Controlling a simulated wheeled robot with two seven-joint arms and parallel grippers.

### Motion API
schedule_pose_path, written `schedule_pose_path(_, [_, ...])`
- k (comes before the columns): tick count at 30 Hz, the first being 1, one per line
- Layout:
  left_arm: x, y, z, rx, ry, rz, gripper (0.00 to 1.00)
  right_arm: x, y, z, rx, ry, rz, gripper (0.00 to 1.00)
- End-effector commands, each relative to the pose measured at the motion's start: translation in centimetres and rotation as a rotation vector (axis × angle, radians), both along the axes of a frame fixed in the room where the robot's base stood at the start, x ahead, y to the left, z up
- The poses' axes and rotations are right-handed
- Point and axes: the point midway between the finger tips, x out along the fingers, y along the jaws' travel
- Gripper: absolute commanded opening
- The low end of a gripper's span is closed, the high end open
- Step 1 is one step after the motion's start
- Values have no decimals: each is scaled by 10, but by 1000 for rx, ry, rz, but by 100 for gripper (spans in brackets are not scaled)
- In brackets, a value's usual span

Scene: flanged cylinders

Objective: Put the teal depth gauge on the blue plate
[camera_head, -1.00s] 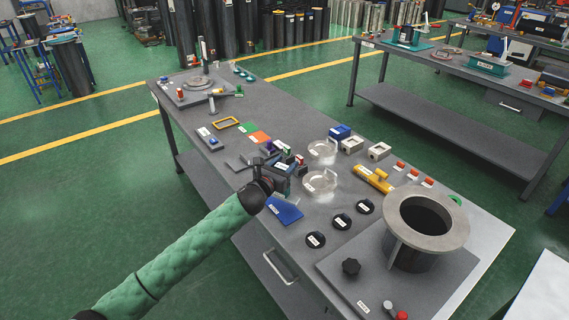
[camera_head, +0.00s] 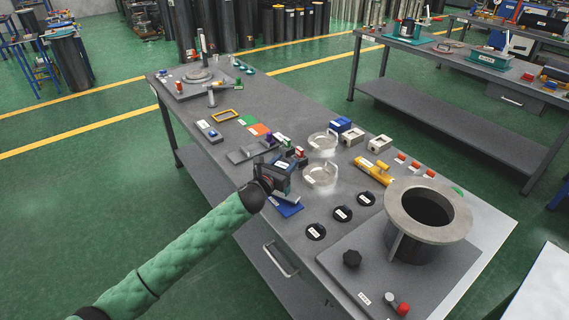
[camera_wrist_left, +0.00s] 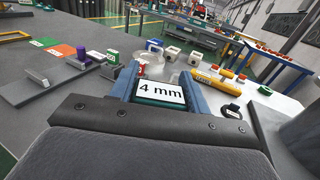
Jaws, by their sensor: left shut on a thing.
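My left gripper (camera_head: 281,167) is shut on the teal depth gauge, low over the near edge of the bench. In the left wrist view the gauge (camera_wrist_left: 159,94) sits between the two blue-grey fingers (camera_wrist_left: 160,80), with a white "4 mm" label facing the camera and a dark teal edge below it. In the head view the gauge is mostly hidden by the gripper. The blue plate (camera_head: 290,210) lies flat on the bench just below my gripper in the picture, partly covered by the gripper and wrist. My right gripper is not in view.
Clear round dishes (camera_head: 320,174) and black labelled discs (camera_head: 343,214) lie right of the gripper. A large flanged cylinder (camera_head: 428,212) stands at the right. Green and orange cards (camera_head: 259,130) and a grey stand (camera_head: 249,151) lie to the left.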

Motion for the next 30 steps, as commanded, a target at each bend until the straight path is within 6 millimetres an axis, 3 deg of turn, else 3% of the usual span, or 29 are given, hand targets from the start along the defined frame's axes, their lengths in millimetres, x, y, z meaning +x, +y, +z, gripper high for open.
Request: schedule_pose_path(30, [0,0,-10,0,-1,0,0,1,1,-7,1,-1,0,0])
